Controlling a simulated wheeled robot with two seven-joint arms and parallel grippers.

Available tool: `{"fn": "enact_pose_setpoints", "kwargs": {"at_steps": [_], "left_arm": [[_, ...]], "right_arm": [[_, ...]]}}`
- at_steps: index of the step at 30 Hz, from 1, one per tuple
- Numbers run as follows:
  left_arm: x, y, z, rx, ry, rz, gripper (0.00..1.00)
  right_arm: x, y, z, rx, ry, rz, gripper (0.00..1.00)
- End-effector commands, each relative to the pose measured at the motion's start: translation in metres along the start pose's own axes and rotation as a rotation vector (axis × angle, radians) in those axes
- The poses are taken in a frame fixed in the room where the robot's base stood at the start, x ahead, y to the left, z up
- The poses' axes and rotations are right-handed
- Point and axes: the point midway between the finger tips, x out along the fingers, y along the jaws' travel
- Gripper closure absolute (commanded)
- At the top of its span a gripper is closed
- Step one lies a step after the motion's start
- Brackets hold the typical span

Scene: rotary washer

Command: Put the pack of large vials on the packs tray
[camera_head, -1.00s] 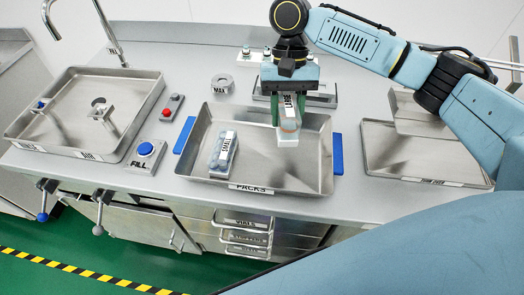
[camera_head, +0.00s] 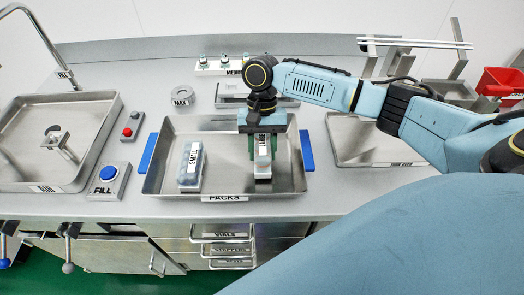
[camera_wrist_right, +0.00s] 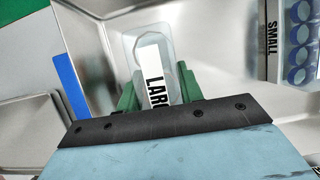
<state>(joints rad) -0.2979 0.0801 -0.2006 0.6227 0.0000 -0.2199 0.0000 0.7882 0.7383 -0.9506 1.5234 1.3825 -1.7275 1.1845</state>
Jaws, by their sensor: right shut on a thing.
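The pack of large vials (camera_head: 263,168) is a clear pack with a white label, inside the right half of the packs tray (camera_head: 222,187). My right gripper (camera_head: 262,150) is shut on it from above. In the right wrist view the pack (camera_wrist_right: 152,60) shows between the green fingers of the gripper (camera_wrist_right: 153,95), with part of its label hidden. The pack is low over the tray floor; I cannot tell whether it touches. The packs tray is a metal tray with blue handles. My left gripper is not in view.
The pack of small vials (camera_head: 191,166) stands in the left half of the packs tray; it also shows in the right wrist view (camera_wrist_right: 290,40). A metal tray (camera_head: 345,150) lies to the right. The FILL button (camera_head: 109,174) and a sink (camera_head: 100,120) are on the left.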

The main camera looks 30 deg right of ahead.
Motion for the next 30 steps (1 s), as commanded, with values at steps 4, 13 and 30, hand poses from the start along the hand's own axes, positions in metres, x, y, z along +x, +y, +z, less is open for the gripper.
{"fn": "enact_pose_setpoints", "kwargs": {"at_steps": [4,13,30], "left_arm": [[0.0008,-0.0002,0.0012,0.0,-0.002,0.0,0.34],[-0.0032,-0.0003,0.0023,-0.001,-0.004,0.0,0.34],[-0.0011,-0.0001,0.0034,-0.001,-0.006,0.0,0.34]], "right_arm": [[0.0041,-0.0003,-0.0021,0.0,0.001,-0.002,0.88],[0.0074,-0.0001,-0.0029,0.001,-0.001,-0.001,0.88],[0.0075,-0.0001,-0.0038,0.0,0.001,-0.001,0.42]]}}
